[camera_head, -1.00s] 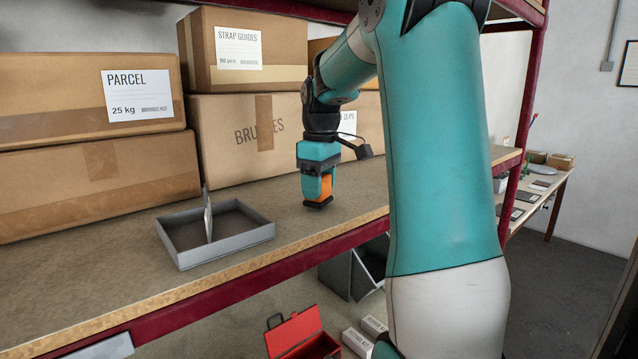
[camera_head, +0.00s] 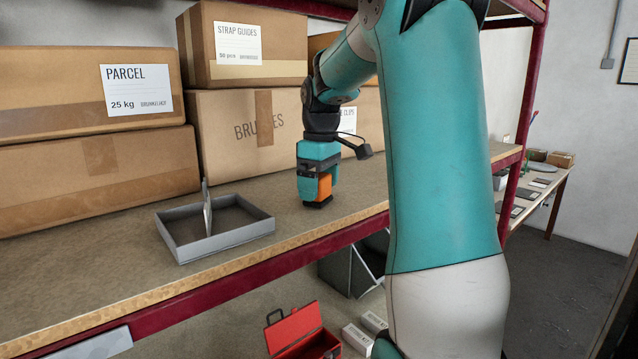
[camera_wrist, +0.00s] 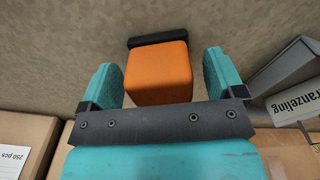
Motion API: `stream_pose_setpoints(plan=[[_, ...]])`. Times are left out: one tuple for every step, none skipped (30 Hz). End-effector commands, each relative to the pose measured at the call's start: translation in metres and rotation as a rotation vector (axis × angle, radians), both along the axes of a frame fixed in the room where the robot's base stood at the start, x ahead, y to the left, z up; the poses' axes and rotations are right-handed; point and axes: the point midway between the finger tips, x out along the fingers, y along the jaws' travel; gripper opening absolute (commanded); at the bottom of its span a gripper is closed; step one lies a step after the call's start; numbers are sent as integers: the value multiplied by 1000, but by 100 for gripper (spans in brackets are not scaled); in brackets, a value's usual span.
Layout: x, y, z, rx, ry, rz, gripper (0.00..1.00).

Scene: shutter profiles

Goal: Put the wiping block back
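The wiping block is an orange block (camera_head: 324,187) with a black pad at its base, standing on the shelf board below my gripper. It also shows in the wrist view as an orange block (camera_wrist: 158,74) with the black strip beyond it. My gripper (camera_head: 318,188) points down over it. In the wrist view my gripper's teal fingers (camera_wrist: 161,78) stand on either side of the block, with a gap on each side, so it is open around the block. A grey shallow tray (camera_head: 247,236) with an upright label plate (camera_head: 207,208) stands to the left on the shelf.
Cardboard boxes (camera_head: 90,165) line the back of the shelf, close behind my gripper. A red shelf post (camera_head: 522,140) stands at right. An open red box (camera_head: 295,335) lies below. The board between tray and block is clear.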

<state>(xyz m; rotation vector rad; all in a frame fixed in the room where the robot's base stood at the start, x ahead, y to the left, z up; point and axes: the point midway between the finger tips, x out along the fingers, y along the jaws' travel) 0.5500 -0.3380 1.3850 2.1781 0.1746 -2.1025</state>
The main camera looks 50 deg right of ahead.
Motion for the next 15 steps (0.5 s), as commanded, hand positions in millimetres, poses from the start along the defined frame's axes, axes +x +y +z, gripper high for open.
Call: stream_pose_setpoints(plan=[[0,0,0,0,0,0,88],[0,0,0,0,0,0,88],[0,0,0,0,0,0,88],[0,0,0,0,0,0,88],[0,0,1,0,0,0,88],[0,0,2,0,0,0,88],[0,0,4,-1,-1,0,88],[0,-1,7,-2,-2,0,88],[0,-1,12,-1,-3,-1,88],[0,-1,16,-2,-3,-1,88],[0,-1,21,-2,-3,-1,88],[0,-1,29,-4,-5,-2,88],[-1,-1,36,-4,-6,-1,88],[0,-1,43,-4,-6,0,88],[-1,-1,52,-4,-6,0,88]])
